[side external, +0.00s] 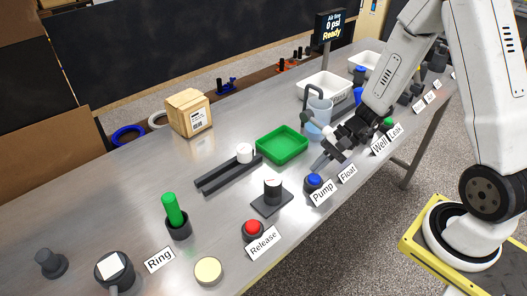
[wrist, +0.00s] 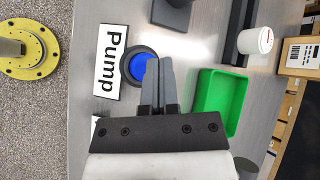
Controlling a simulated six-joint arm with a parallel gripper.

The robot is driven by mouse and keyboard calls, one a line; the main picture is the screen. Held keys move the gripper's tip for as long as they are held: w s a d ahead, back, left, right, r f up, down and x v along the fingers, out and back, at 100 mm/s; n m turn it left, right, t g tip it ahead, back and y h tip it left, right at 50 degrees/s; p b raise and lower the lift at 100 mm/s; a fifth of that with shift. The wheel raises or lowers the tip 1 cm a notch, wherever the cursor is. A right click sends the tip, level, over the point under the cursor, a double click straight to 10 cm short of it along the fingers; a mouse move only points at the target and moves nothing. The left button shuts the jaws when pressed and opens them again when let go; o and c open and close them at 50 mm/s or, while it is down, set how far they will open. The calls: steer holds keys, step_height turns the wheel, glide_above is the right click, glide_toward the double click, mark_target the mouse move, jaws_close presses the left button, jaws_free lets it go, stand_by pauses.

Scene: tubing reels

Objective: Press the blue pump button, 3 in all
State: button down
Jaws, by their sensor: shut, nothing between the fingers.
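The blue pump button (side external: 314,180) sits in a dark round base near the front edge of the metal table, behind the label reading "Pump" (side external: 323,192). In the wrist view the blue button (wrist: 139,67) shows just left of my fingertips, and the finger partly covers its base. My gripper (side external: 316,168) is shut and empty, its tips close to the button. In the wrist view my gripper (wrist: 160,62) points up the picture, with the "Pump" label (wrist: 109,62) to its left. I cannot tell whether the tips touch the button. The screen (side external: 331,26) reads "0 psi" and "Ready".
A green tray (side external: 282,158) lies behind the button. A dark block with a cylinder (side external: 272,192) and the red Release button (side external: 253,229) stand to the left. A clear container (side external: 318,112) is behind my gripper. Bare table lies between the green tray and the button.

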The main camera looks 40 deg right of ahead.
mark_target(317, 175)
steer(key=shift+f, duration=0.85)
stand_by(1.1)
steer(key=shift+r, duration=0.95)
steer(key=shift+r, duration=0.1)
steer(key=shift+r, duration=2.4)
steer(key=shift+r, duration=0.1)
stand_by(1.2)
steer(key=shift+r, duration=1.8)
steer(key=shift+f, duration=0.2)
